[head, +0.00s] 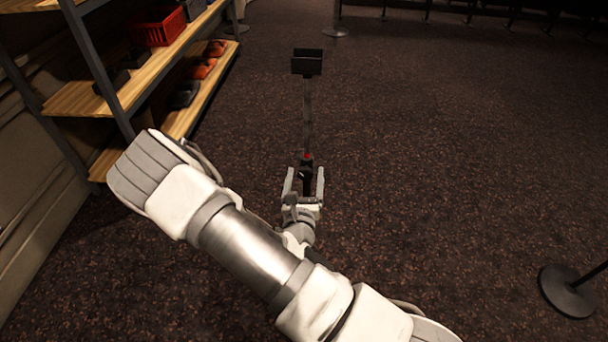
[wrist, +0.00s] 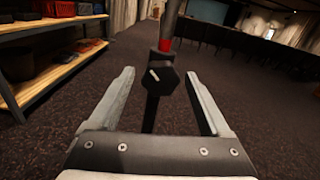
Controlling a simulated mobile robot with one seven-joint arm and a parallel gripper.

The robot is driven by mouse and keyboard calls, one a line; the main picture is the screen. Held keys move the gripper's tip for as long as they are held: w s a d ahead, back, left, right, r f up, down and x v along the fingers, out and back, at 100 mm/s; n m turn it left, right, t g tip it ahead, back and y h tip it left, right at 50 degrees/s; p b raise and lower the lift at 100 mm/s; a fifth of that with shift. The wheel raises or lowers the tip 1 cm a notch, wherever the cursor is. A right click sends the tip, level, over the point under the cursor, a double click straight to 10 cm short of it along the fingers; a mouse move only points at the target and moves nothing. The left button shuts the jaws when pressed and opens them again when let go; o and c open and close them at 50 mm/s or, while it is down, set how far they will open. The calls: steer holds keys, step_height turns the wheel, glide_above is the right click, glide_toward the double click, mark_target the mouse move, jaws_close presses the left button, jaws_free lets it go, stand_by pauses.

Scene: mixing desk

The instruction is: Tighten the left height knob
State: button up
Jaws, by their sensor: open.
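A black, many-sided knob (wrist: 165,86) with a pale pointer mark shows in the wrist view, on a dark upright stand. No contact is visible, and I cannot tell how deep the knob sits between the fingers.
A metal-framed shelf unit (head: 150,92) with wooden boards stands at the left, holding a red crate (head: 158,28) and orange items (head: 203,68). A round post base (head: 568,290) stands at the lower right. Dark carpet (head: 430,170) to the right of the stand is clear.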

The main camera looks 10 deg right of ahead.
jaws_close()
stand_by(0.4)
steer(key=shift+r+m+p, duration=0.1)
steer(key=shift+m+p, duration=0.25)
steer(key=shift+m, duration=0.05)
steer(key=m+p, duration=0.2)
steer(key=m, duration=0.1)
steer(key=shift+m, duration=0.3)
steer(key=shift+a+m+p, duration=0.1)
steer(key=shift+m+p, duration=0.35)
steer(key=shift+m, duration=1.75)
